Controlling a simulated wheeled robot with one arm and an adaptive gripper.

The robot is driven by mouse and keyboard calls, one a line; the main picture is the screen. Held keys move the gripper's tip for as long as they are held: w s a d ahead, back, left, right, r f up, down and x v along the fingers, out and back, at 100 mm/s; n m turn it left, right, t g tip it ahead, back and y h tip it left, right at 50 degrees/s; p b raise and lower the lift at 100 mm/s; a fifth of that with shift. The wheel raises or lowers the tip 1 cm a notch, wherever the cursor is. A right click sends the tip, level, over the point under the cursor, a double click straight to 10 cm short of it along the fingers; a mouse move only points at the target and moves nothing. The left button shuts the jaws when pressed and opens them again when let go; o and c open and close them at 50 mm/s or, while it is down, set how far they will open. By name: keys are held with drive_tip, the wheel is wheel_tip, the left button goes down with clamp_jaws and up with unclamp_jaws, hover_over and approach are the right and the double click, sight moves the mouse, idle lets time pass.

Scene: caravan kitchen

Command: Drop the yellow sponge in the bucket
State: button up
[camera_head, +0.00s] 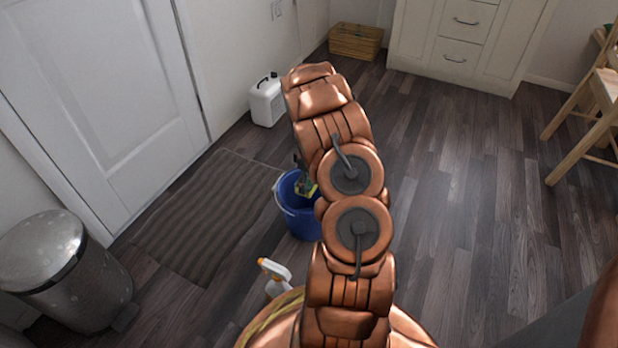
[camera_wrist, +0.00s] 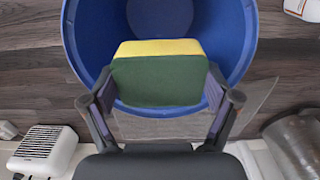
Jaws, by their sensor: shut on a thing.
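The yellow sponge with a dark green side (camera_wrist: 158,78) is held between the fingers of my gripper (camera_wrist: 160,100) in the wrist view. The blue bucket (camera_wrist: 84,42) is open behind and around the sponge in that view, so the sponge appears over its opening. In the head view the blue bucket (camera_head: 296,222) stands on the floor, partly hidden by my arm. A small yellow-green part of the sponge (camera_head: 308,189) shows at its mouth. My gripper (camera_head: 302,176) is mostly hidden there. I cannot tell how deep the sponge is relative to the rim.
A white spray bottle (camera_head: 275,279) with an orange nozzle stands near the bucket. A grey mat (camera_head: 205,215) lies to its left, a metal bin (camera_head: 65,270) farther left.

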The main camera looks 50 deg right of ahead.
drive_tip(key=shift+f+b, duration=0.3)
drive_tip(key=shift+f, duration=0.5)
drive_tip(key=o, duration=0.8)
drive_tip(key=shift+c, duration=0.2)
drive_tip(key=shift+r+p, duration=2)
drive_tip(key=shift+r, duration=1.5)
